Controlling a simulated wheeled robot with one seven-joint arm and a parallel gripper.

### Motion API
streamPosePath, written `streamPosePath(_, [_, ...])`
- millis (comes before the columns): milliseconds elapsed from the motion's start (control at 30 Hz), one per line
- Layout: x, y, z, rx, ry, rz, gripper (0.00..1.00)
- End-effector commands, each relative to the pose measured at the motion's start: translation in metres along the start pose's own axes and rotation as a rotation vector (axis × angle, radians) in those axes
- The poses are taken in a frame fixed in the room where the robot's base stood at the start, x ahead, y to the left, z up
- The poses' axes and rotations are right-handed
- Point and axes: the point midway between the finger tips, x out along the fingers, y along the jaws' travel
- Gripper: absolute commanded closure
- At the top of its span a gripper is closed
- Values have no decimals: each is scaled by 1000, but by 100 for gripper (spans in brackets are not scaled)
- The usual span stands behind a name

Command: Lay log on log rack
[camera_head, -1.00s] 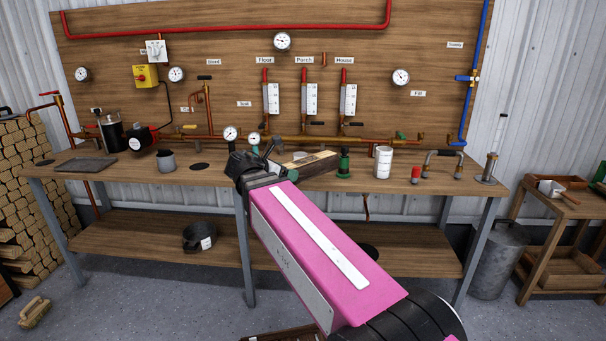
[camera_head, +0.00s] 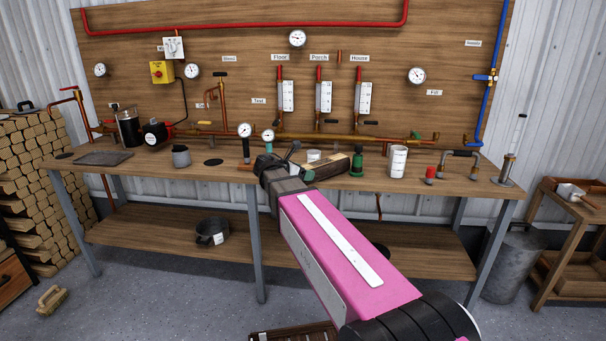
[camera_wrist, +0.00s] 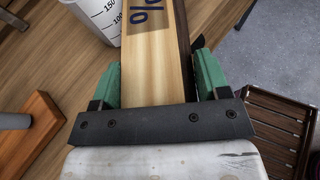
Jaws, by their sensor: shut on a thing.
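The log (camera_head: 328,169) is a squared piece of split wood with a pale face and dark bark-like side. My gripper (camera_head: 290,169) is shut on it above the bench, in front of the gauges. In the wrist view the log (camera_wrist: 155,60) runs away from me between the green finger pads of my gripper (camera_wrist: 160,82), with a blue "%" mark on its pale face. A dark slatted wooden rack (camera_head: 292,334), which looks like the log rack, stands low at the bottom edge of the head view. It also shows at the right of the wrist view (camera_wrist: 275,130).
Stacked firewood (camera_head: 40,180) is at the left. Floor in front is mostly clear.

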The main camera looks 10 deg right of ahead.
Motion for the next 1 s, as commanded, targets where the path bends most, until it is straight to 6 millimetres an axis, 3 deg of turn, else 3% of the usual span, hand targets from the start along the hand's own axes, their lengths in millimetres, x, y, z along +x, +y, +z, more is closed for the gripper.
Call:
streamPosePath(433, [5, 3, -5, 0, -4, 1, 77])
streamPosePath(467, [6, 3, -6, 0, -1, 1, 25])
streamPosePath(500, [5, 3, -6, 1, -1, 1, 12])
streamPosePath(533, [5, 3, -5, 1, -1, 1, 6])
streamPosePath(867, [5, 3, -4, 1, -1, 1, 6])
streamPosePath(1000, [-9, 2, -3, 1, -1, 2, 6])
